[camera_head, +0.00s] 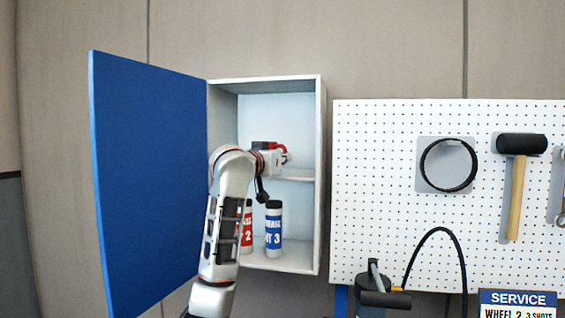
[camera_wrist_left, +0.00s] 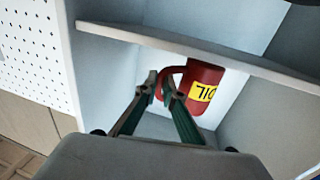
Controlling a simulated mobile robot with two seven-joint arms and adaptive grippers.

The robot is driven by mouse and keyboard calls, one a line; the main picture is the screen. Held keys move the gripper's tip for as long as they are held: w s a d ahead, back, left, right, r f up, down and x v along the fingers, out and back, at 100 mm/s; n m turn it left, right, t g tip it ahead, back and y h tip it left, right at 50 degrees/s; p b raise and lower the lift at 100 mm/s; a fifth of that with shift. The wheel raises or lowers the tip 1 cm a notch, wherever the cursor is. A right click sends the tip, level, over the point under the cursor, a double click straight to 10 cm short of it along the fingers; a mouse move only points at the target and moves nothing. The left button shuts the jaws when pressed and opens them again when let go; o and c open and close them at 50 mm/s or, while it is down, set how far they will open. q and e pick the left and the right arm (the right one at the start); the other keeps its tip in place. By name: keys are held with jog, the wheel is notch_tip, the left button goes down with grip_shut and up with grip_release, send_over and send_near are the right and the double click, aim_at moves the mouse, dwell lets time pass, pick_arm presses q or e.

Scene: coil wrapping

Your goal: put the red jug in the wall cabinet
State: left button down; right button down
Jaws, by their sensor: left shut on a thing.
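The red jug (camera_wrist_left: 206,76) has a yellow label reading OIL, upside down in the left wrist view. It is inside the wall cabinet (camera_head: 322,200), in the upper compartment by the middle shelf (camera_head: 298,175). A small red part of the jug (camera_head: 283,148) shows in the head view; my arm hides the rest. My left gripper (camera_wrist_left: 165,86) is shut on the jug at its handle; in the head view the gripper (camera_head: 284,158) is above the shelf. I cannot tell whether the jug rests on the shelf. My right gripper is not in view.
The blue cabinet door (camera_head: 150,190) stands open to the left. A blue-labelled bottle (camera_head: 274,230) and a red-labelled bottle (camera_head: 246,228) stand in the lower compartment. A white pegboard (camera_head: 380,210) with a black ring (camera_head: 427,181) and a mallet (camera_head: 520,145) is at right.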

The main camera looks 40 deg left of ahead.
pick_arm(q)
jog(key=shift+f, duration=0.55)
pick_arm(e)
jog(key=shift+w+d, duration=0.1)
pick_arm(q)
jog(key=c, duration=2.2)
grip_release()
jog(key=shift+f, duration=0.1)
jog(key=shift+o, duration=0.2)
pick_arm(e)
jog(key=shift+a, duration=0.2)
pick_arm(q)
jog(key=shift+s, duration=0.15)
jog(key=b+v, duration=0.1)
jog(key=v, duration=1)
jog(key=shift+s+d, duration=0.2)
jog(key=shift+s, duration=0.15)
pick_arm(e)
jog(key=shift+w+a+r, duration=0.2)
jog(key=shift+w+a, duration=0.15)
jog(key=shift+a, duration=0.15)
